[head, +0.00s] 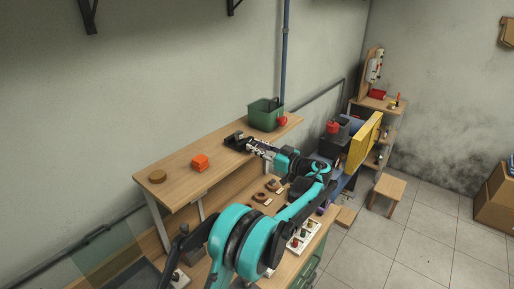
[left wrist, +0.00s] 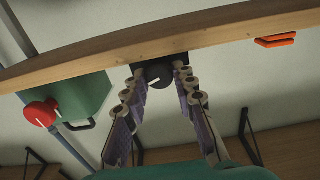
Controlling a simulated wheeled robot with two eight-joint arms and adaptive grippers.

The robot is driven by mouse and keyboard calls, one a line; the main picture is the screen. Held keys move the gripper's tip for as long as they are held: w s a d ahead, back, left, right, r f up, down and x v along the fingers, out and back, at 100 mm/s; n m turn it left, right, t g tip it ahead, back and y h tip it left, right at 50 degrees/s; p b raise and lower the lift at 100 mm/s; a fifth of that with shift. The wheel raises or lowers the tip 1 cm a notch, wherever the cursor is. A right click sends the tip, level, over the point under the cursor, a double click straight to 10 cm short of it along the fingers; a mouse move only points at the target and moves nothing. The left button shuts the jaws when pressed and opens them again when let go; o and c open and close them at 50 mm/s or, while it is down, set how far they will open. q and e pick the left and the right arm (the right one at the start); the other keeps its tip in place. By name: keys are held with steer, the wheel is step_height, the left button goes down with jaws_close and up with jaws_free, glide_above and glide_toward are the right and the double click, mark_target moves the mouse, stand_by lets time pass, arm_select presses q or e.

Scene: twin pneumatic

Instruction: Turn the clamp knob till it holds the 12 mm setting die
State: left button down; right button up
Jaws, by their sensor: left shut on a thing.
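The black clamp (head: 237,138) stands on the upper wooden shelf. My left gripper (head: 252,145) reaches it from the right in the head view. In the left wrist view the round dark clamp knob (left wrist: 157,74), with a white mark on its face, sits between the two fingertips of my left gripper (left wrist: 160,77). The fingers are shut on the knob from both sides. The clamp's dark body (left wrist: 164,61) shows behind the knob. I cannot make out the 12 mm setting die or the clamp's jaws. My right gripper is not in view.
Open floor lies at right.

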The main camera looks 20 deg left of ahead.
arm_select(q)
steer(key=m, duration=0.4)
steer(key=shift+b, duration=0.4)
steer(key=c, duration=1.2)
jaws_free()
steer(key=v, duration=1.2)
